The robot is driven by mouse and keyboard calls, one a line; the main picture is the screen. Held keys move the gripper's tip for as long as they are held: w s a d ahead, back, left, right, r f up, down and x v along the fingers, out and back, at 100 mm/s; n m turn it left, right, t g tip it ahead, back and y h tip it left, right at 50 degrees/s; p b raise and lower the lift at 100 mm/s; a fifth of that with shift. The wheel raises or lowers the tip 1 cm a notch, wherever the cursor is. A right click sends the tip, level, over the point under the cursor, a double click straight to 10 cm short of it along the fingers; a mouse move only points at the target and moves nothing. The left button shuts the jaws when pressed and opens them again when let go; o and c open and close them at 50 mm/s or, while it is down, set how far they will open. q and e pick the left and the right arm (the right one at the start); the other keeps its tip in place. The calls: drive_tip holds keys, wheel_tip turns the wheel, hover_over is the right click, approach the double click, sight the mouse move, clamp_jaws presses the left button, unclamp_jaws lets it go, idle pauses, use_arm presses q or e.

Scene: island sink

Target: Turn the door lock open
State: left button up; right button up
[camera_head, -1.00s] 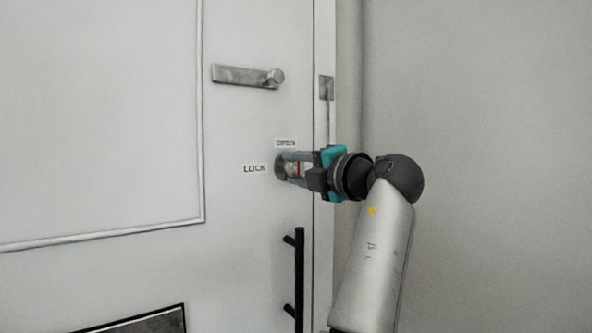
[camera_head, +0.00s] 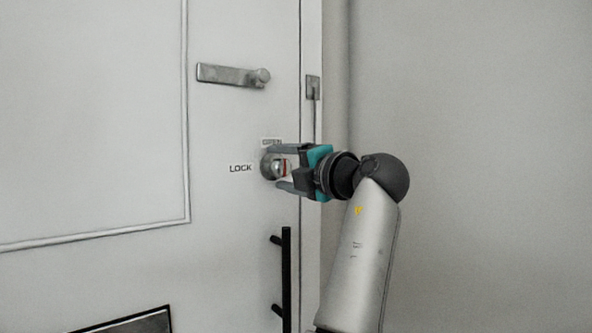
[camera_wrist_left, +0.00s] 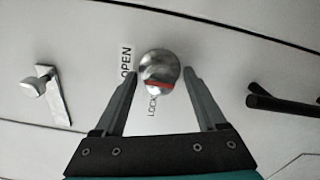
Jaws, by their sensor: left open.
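The door lock is a round silver knob (camera_head: 276,167) with a red stripe, set on the white door (camera_head: 100,120). A LOCK label (camera_head: 241,168) is left of it and an OPEN label (camera_head: 271,142), partly covered by a finger, is above it. My left gripper (camera_head: 277,168) is open, one finger above the knob and one below. In the left wrist view the knob (camera_wrist_left: 158,66) sits between the spread fingertips (camera_wrist_left: 160,72), with a visible gap on each side. The red stripe crosses the knob there. My right gripper is not in view.
A silver lever handle (camera_head: 230,75) is above the lock. A black vertical pull bar (camera_head: 286,275) is below it. A metal plate (camera_head: 313,88) is at the door's right edge, and a plain wall (camera_head: 480,150) is beyond.

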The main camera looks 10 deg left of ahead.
use_arm(q)
drive_tip(key=shift+s+d, duration=0.2)
drive_tip(key=shift+d, duration=0.1)
drive_tip(key=p+v, duration=0.2)
drive_tip(key=v, duration=1.2)
drive_tip(key=shift+s, duration=0.15)
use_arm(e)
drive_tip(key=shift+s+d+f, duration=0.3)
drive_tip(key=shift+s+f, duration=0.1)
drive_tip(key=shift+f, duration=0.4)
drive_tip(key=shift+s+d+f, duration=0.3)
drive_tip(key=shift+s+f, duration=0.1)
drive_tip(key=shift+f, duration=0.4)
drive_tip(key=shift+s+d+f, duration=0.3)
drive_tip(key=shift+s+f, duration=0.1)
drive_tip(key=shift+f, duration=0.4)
use_arm(q)
drive_tip(key=shift+d+p, duration=0.1)
drive_tip(key=shift+p, duration=0.2)
